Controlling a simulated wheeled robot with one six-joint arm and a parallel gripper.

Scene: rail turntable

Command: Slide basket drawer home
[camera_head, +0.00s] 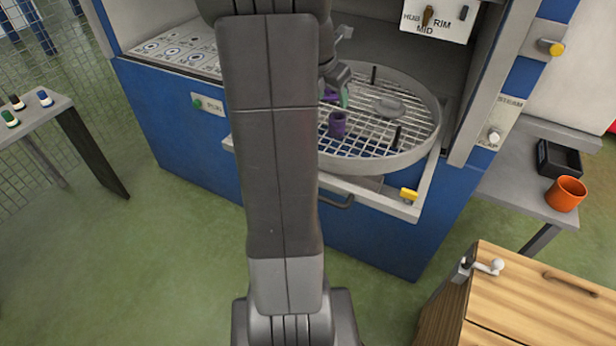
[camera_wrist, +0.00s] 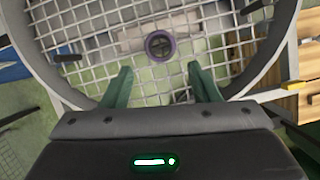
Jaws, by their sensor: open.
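The basket drawer, a round wire basket with a grey rim (camera_head: 432,140), sits on a pulled-out tray with a light front edge (camera_head: 372,195) that projects from the blue cabinet. My arm hides the basket's left part in the head view.
A yellow latch-like piece (camera_head: 408,195) is at the tray's front right corner. A side table at right holds a black tray (camera_head: 558,158) and an orange cup (camera_head: 566,193). A wooden cabinet (camera_head: 540,300) stands front right. Green floor (camera_head: 180,260) is clear at left.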

